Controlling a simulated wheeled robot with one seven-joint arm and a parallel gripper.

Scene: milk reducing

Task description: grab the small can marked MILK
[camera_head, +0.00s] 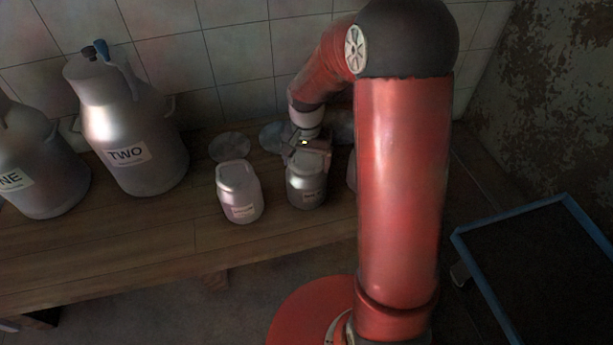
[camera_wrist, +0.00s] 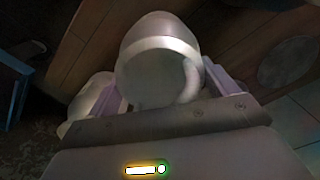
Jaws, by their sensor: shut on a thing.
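A small grey metal can (camera_head: 306,190) stands upright on the wooden bench with a small label on its front, too blurred to read surely. My gripper (camera_head: 308,152) is at its top, shut on it. In the wrist view the can (camera_wrist: 158,48) sits between the two pale fingers of my gripper (camera_wrist: 163,88), and its handle shows. A second small can (camera_head: 239,190), lighter and with a label I cannot read clearly, stands apart to its left. A third can (camera_head: 351,172) is mostly hidden behind my arm.
Large milk cans labelled TWO (camera_head: 135,130) and, partly cut off, NE (camera_head: 35,165) stand at left. Flat round lids (camera_head: 230,146) lie at the back near the tiled wall. A blue-edged cart (camera_head: 520,209) stands at right. The bench front (camera_head: 150,255) is clear.

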